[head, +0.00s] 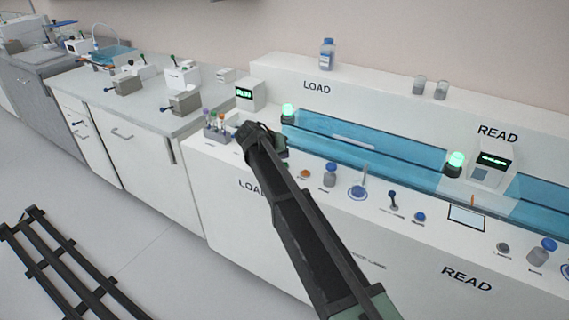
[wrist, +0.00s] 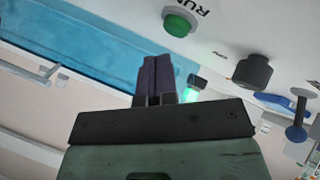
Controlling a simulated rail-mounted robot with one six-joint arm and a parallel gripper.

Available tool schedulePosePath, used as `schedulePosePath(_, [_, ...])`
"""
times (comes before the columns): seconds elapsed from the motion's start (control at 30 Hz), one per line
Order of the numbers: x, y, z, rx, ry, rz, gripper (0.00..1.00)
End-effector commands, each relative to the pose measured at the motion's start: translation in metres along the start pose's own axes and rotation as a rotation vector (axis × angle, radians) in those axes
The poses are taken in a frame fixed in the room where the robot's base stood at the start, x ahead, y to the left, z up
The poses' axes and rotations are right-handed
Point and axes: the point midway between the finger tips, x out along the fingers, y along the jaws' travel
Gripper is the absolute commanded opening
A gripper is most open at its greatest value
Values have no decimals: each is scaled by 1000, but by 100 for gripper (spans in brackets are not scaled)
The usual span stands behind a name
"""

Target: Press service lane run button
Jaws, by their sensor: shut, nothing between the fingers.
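A green button (wrist: 179,22) in a light round collar shows at the top of the wrist view, beside partly cut-off lettering that reads RUN. Whether it belongs to the service lane cannot be read. My gripper (wrist: 155,60) is shut and empty, its dark fingers together just below and left of the button in the picture, apart from it. In the head view my gripper (head: 272,140) is over the LOAD bench, in front of the blue track, and my arm covers part of the bench front. I cannot pick out the button in the head view.
A tube rack (head: 216,130) stands left of my gripper. A green lamp (head: 288,111) stands by the blue track (head: 345,150). A dark round knob (wrist: 253,72) and a blue-ended lever (wrist: 297,130) are to the right in the wrist view.

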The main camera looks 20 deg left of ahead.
Motion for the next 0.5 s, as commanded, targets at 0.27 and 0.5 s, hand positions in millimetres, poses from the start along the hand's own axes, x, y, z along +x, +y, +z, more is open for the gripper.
schedulePosePath(0.27, [-23, 16, -16, 0, 0, 0, 0])
schedulePosePath(0.5, [-35, 26, -26, 0, 0, 0, 0])
